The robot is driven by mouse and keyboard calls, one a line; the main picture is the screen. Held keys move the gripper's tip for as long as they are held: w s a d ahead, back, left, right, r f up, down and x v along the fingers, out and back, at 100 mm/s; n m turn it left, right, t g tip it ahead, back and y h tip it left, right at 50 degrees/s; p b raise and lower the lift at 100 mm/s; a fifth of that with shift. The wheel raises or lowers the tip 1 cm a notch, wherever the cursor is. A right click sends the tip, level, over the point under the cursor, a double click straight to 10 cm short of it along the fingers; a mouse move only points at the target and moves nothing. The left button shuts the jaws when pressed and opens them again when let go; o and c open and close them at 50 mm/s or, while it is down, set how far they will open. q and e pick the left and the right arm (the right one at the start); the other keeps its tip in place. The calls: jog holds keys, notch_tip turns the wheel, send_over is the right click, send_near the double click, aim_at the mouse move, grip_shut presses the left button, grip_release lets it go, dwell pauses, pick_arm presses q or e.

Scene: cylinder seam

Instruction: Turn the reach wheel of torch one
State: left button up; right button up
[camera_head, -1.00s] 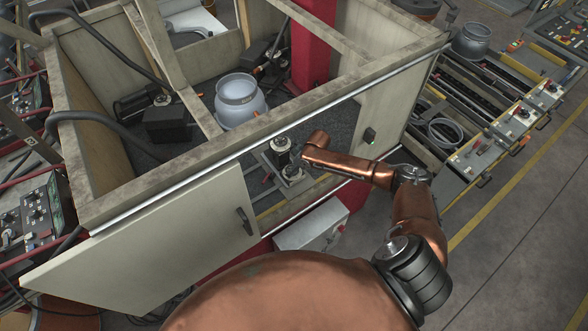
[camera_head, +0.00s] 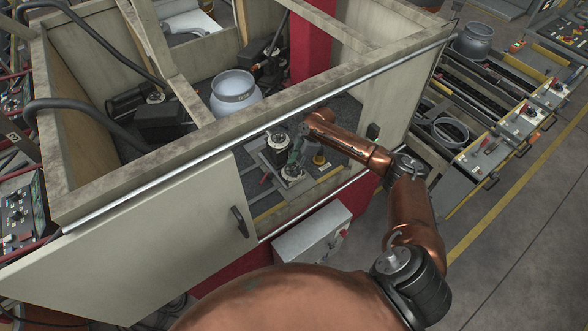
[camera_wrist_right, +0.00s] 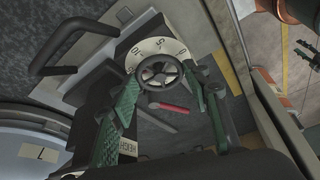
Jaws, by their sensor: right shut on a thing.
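A small dark spoked handwheel (camera_wrist_right: 160,75) with a pale numbered dial behind it shows in the right wrist view. My right gripper (camera_wrist_right: 165,85) has its green ribbed fingers on both sides of this wheel and is shut on it. A partly covered label reading "HEIGH" shows by the left finger; I cannot tell which wheel it belongs to. In the head view my right gripper (camera_head: 297,155) reaches into the booth at the small wheel unit (camera_head: 292,172).
The booth's front rail (camera_head: 215,138) runs close to my right arm. An open door (camera_head: 150,250) hangs at left, with a grey box (camera_head: 312,232) below the opening. A round grey vessel (camera_head: 235,92) stands inside. A dark bar handle (camera_wrist_right: 65,45) lies left of the wheel.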

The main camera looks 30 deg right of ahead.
jog(key=shift+n, duration=0.3)
dwell(0.4)
jog(key=o, duration=1.2)
jog(key=shift+c, duration=0.2)
jog(key=v, duration=1.2)
jog(key=shift+w, duration=0.15)
